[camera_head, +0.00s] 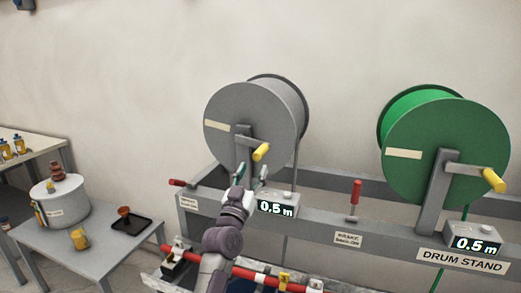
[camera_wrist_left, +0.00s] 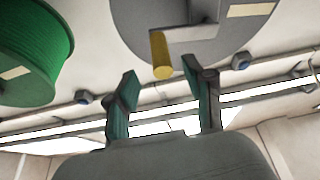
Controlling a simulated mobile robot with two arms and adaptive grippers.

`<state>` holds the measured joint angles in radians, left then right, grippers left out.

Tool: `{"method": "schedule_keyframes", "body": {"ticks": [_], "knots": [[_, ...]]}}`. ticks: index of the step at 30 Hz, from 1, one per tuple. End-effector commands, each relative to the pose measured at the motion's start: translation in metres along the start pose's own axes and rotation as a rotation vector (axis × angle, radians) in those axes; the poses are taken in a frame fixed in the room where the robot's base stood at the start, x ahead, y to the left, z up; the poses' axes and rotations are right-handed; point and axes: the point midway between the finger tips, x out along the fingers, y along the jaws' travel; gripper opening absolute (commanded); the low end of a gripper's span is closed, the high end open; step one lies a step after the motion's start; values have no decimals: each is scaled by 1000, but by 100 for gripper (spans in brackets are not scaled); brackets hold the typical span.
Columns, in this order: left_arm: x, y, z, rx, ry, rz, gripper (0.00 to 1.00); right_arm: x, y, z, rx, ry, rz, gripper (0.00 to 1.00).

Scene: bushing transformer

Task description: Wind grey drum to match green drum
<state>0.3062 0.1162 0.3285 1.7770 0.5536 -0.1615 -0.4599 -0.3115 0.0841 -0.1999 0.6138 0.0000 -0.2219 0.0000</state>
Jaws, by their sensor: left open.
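The grey drum (camera_head: 240,115) hangs on the stand at the left, with a crank and yellow handle (camera_head: 261,152) on its face. Its display (camera_head: 276,210) reads 0.5 m. The green drum (camera_head: 455,140) is at the right with its own yellow handle (camera_head: 494,180). Its display (camera_head: 475,244) also reads 0.5 m. My left gripper (camera_head: 252,172) is open just below the grey drum's handle. In the left wrist view, the handle (camera_wrist_left: 161,55) is just beyond the open fingers (camera_wrist_left: 168,82), apart from them. My right gripper is not in view.
The drum stand (camera_head: 318,228) has a red lever (camera_head: 355,195) between the drums and another red handle (camera_head: 177,182) at its left end. A small table (camera_head: 110,260) with a white pot and a dark tray stands at the left. A red-and-white bar (camera_head: 250,274) lies in front.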

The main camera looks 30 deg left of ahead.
Motion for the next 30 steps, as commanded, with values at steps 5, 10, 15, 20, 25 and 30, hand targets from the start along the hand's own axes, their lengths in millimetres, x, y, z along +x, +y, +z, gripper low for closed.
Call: {"method": "schedule_keyframes", "body": {"ticks": [5, 10, 15, 20, 25, 30], "knots": [[41, 0, -3, 0, 0, 1, 53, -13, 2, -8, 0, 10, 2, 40], [65, 0, -1, 0, -1, 0, 53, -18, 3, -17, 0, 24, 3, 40], [77, 0, 0, -1, -1, 0, 53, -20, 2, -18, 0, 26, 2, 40], [79, 0, 0, -1, -1, 0, 53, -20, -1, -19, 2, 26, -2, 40], [79, 0, 0, -1, -1, 0, 49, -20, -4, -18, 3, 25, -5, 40], [79, 0, 0, -1, -1, 0, 21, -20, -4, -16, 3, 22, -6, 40]]}}
